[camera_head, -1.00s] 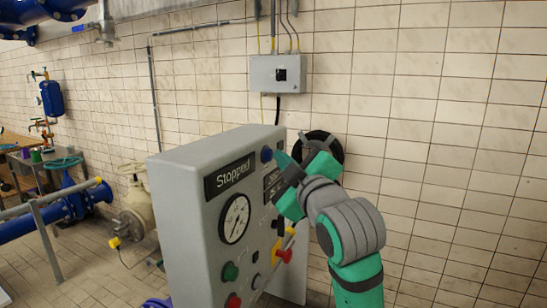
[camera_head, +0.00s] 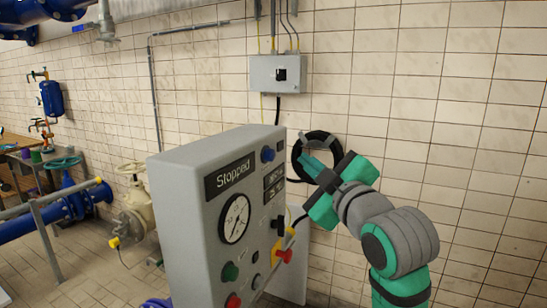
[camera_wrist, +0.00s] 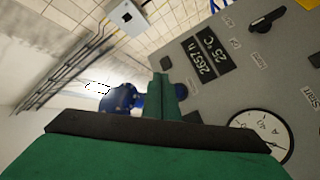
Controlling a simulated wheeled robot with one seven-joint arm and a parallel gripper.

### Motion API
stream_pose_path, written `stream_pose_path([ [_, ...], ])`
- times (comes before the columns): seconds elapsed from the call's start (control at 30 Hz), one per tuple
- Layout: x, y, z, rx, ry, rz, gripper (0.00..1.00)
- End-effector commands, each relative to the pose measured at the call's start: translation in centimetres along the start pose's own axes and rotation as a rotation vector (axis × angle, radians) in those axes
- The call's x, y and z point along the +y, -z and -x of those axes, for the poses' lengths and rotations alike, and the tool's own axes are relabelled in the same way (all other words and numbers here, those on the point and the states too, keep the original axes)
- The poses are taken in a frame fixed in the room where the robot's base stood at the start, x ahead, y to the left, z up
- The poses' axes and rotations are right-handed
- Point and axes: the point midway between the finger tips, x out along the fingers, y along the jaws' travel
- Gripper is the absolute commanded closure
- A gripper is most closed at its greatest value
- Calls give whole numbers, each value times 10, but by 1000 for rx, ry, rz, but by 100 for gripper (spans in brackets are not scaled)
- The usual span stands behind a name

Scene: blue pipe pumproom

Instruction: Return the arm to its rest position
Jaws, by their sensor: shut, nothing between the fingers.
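My gripper (camera_head: 308,166) is at the right of the grey control panel (camera_head: 183,200) in the head view, apart from it, in front of the tiled wall. Its green fingers are together with nothing between them, and they point left toward the panel. In the wrist view the closed fingers (camera_wrist: 161,95) stand up in the middle, with the panel face (camera_wrist: 235,75) to their right. The panel's display reads "Stopped", and it carries a round gauge (camera_head: 235,219), a green button (camera_head: 230,271) and a red knob (camera_head: 284,255).
A black ring-shaped thing (camera_head: 299,150) hangs on the wall behind my gripper. A grey switch box (camera_head: 278,74) is on the wall above. Blue pipes (camera_head: 70,205) and a cream valve (camera_head: 138,205) are at the left. The wall area at the right is clear of objects.

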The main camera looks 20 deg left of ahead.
Motion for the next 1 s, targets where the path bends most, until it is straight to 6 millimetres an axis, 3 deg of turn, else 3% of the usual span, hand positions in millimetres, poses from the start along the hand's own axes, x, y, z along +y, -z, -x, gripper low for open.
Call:
stream_pose_path([
  [0.73, -2, -3, 0, -1, -2, -8, 100],
  [0.87, -12, -22, -2, -5, -19, -62, 100],
  [1.0, -35, -62, -1, -14, -60, -170, 100],
])
